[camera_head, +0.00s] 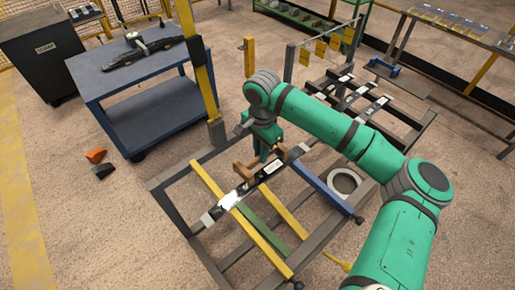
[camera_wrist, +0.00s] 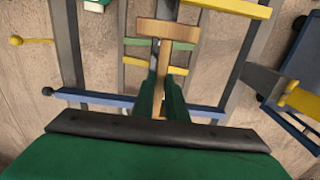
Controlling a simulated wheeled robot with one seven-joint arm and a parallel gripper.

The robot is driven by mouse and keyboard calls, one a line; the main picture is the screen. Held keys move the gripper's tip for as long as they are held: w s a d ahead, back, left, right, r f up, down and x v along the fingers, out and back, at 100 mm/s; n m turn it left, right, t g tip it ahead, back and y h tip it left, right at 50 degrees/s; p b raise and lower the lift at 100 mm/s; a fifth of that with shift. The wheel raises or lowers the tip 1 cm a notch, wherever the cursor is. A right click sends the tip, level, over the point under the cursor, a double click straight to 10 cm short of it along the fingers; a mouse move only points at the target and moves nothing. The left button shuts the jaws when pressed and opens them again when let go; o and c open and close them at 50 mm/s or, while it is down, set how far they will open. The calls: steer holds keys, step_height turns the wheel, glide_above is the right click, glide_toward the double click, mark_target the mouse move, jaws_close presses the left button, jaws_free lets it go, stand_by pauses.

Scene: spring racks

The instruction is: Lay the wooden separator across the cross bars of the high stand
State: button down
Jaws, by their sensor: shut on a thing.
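The wooden separator (camera_wrist: 168,28) is a brown piece with a crosspiece and a stem in the wrist view. My gripper (camera_wrist: 162,92) is shut on its stem. In the head view the separator (camera_head: 243,171) shows on both sides of my gripper (camera_head: 264,157), partly hidden by it. It appears over a dark frame stand (camera_head: 162,183) and near a long black bar with pale ends (camera_head: 273,167) that spans this stand. I cannot tell whether the separator touches the bar. Yellow, green and blue bars lie lower in the stand.
A second dark rack (camera_head: 413,123) with labelled bars stands behind my arm. A blue cart (camera_head: 150,84) stands left, with a yellow post (camera_head: 198,62) beside it. A white ring (camera_head: 344,181) lies under the stand's right side. Orange and black blocks lie on the left floor.

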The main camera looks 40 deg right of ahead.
steer(key=shift+f, duration=0.1)
stand_by(0.3)
steer(key=shift+f, duration=2.8)
steer(key=shift+w+a, duration=0.1)
steer(key=shift+s+d, duration=0.2)
steer(key=shift+a, duration=0.1)
steer(key=shift+w+a, duration=0.15)
steer(key=shift+a, duration=0.05)
